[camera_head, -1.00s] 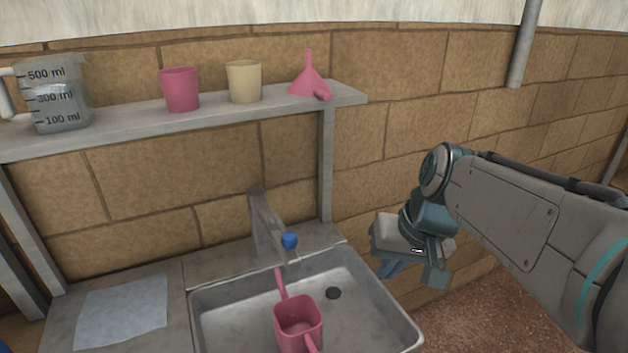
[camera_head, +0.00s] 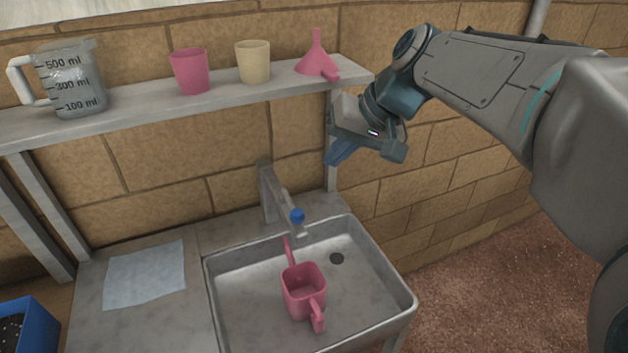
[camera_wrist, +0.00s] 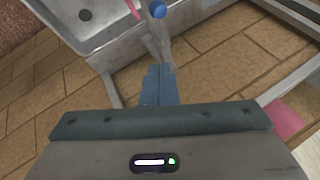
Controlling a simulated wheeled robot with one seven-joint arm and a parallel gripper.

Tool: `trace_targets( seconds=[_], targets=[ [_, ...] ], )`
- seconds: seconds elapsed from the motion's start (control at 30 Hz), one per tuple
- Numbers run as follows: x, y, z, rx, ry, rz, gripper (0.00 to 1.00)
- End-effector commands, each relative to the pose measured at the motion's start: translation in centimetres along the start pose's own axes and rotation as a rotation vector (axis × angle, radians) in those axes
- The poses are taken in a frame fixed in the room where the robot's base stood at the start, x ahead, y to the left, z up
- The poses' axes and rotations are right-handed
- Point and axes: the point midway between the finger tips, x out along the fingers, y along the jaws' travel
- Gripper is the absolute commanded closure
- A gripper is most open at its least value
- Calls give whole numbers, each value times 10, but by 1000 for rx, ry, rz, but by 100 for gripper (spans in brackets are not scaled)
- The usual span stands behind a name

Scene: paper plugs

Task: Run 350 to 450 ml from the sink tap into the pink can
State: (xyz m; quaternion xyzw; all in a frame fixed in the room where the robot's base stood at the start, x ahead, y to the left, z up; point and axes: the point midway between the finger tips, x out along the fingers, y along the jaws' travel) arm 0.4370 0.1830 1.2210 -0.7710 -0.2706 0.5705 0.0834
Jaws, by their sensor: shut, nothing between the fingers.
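The pink can (camera_head: 303,290), with a spout and a handle, stands upright in the metal sink (camera_head: 245,318). The tap (camera_head: 270,195) with its blue knob (camera_head: 297,215) rises behind the sink, its outlet above the back of the can. I cannot see water running. In the wrist view the blue knob (camera_wrist: 157,9) shows at the top, with part of the pink can (camera_wrist: 133,8) beside it. My gripper (camera_head: 338,155) is shut and empty, in the air right of and above the tap, just below the shelf's right end. Its closed fingers (camera_wrist: 158,85) point toward the tap.
A shelf (camera_head: 140,107) holds a clear measuring jug (camera_head: 75,85), a pink cup (camera_head: 190,72), a cream cup (camera_head: 253,62) and a pink funnel (camera_head: 317,60). A pale cloth (camera_head: 145,274) lies left of the sink. A blue bin (camera_head: 28,325) is at lower left. A shelf post (camera_head: 332,180) stands by my gripper.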

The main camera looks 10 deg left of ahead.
Motion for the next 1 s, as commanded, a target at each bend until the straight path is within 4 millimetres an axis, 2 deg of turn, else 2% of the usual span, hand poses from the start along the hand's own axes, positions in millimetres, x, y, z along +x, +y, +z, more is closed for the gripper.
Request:
trace_targets(
  seconds=[0.3, 0.4, 0.63, 1.0],
  targets=[
    [68, 0, 0, 1, -5, -1, 100],
    [85, -1, 5, 0, -4, 0, 100],
    [103, 0, 24, 0, -2, 1, 100],
    [108, 0, 29, 1, 0, 0, 100]
  ],
)
